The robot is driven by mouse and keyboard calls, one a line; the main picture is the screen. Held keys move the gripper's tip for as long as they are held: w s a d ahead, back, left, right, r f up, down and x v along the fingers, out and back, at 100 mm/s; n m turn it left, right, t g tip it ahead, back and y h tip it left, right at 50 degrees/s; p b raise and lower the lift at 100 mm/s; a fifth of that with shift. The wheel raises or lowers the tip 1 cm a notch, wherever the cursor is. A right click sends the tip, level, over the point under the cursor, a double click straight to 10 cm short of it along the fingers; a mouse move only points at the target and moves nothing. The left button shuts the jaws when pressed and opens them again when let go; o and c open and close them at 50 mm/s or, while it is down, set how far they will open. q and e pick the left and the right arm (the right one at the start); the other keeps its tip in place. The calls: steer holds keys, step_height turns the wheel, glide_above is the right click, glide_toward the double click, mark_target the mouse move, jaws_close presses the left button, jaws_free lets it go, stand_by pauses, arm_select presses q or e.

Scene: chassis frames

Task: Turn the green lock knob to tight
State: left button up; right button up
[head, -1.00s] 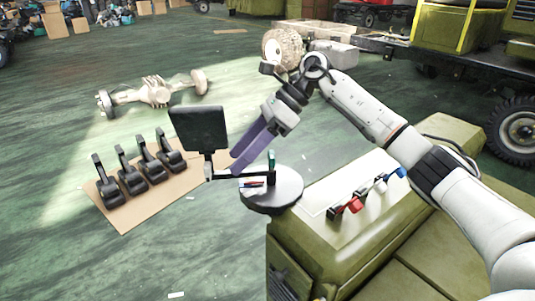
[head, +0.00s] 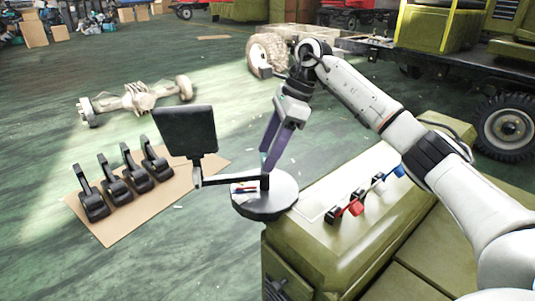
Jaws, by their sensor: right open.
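The green lock knob (head: 263,158) shows as a small green sliver at the top of a short dark post on the round grey plate (head: 283,204). My right gripper (head: 268,161) points down over the post with its purple fingers parted. The fingertips are at the knob and hide most of it. I cannot tell whether they touch it. A black screen (head: 187,130) is joined to the post by a dark horizontal arm (head: 232,180). My left gripper is not in view.
The plate sits at the corner of an olive green cabinet (head: 330,250). Red (head: 352,208), white and blue (head: 398,171) levers stand on it, right of the plate. Several black pedals (head: 112,182) rest on cardboard at left.

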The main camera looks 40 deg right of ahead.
steer(key=shift+w+a+f, duration=0.1)
steer(key=shift+a+f, duration=0.1)
steer(key=shift+f, duration=0.15)
steer(key=c, duration=1.1)
steer(key=shift+o, duration=0.3)
